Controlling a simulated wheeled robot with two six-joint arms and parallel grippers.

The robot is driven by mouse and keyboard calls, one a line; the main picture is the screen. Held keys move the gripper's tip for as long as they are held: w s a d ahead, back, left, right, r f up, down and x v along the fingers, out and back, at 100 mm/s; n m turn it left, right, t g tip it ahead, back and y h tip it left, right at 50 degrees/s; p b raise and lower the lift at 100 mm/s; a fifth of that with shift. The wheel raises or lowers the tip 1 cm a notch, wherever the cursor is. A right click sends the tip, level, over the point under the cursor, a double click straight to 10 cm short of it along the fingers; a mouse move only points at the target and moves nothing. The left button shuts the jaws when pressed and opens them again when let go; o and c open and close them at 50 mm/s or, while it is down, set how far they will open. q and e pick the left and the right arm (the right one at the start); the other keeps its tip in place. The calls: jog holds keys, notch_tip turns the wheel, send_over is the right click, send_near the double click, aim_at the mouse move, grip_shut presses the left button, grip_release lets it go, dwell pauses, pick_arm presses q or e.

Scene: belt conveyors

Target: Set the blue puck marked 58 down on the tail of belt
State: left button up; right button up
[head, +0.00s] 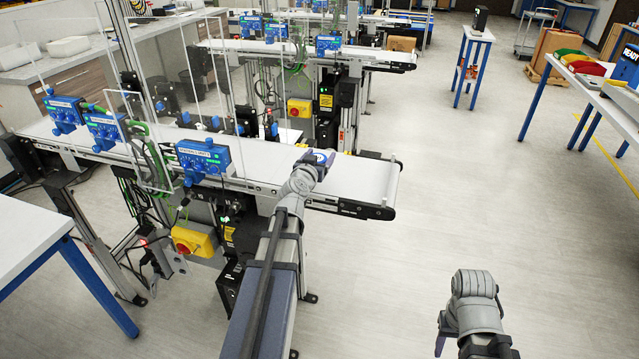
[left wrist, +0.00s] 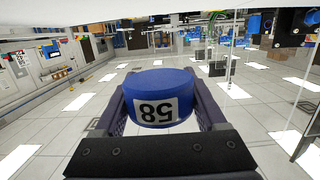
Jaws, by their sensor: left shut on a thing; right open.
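The blue puck marked 58 (left wrist: 160,93) sits between both fingers of my left gripper (left wrist: 158,112), its label upside down in the left wrist view. In the head view my left gripper (head: 318,163) is over the near white belt (head: 358,178), toward its right end, and a little of the puck's blue shows there. I cannot tell whether the puck touches the belt. My right gripper (head: 440,340) is low at the lower right of the head view, over the floor, mostly hidden by its wrist; it is open.
Blue sensor boxes (head: 203,159) and clear panels stand along the belt to the left. A yellow switch box (head: 194,240) hangs below it. A second conveyor (head: 375,58) runs behind. The belt's right end is clear, with open floor (head: 480,190) beyond.

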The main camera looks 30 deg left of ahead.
pick_arm(q)
jog(key=shift+f+b, duration=0.95)
jog(key=shift+f, duration=0.65)
pick_arm(e)
jog(key=shift+f, duration=1.6)
pick_arm(q)
jog(key=shift+f, duration=0.1)
pick_arm(e)
jog(key=shift+f, duration=0.1)
pick_arm(q)
notch_tip(320, 180, down, 4)
jog(key=b, duration=0.3)
jog(key=shift+r+b, duration=0.25)
jog(key=shift+b, duration=0.1)
pick_arm(e)
notch_tip(320, 180, down, 4)
jog(key=shift+r, duration=0.25)
pick_arm(q)
jog(key=shift+f, duration=0.2)
jog(key=o, duration=1.4)
jog(key=shift+c, duration=0.2)
pick_arm(e)
jog(key=shift+f, duration=0.15)
pick_arm(q)
jog(key=shift+r, duration=0.1)
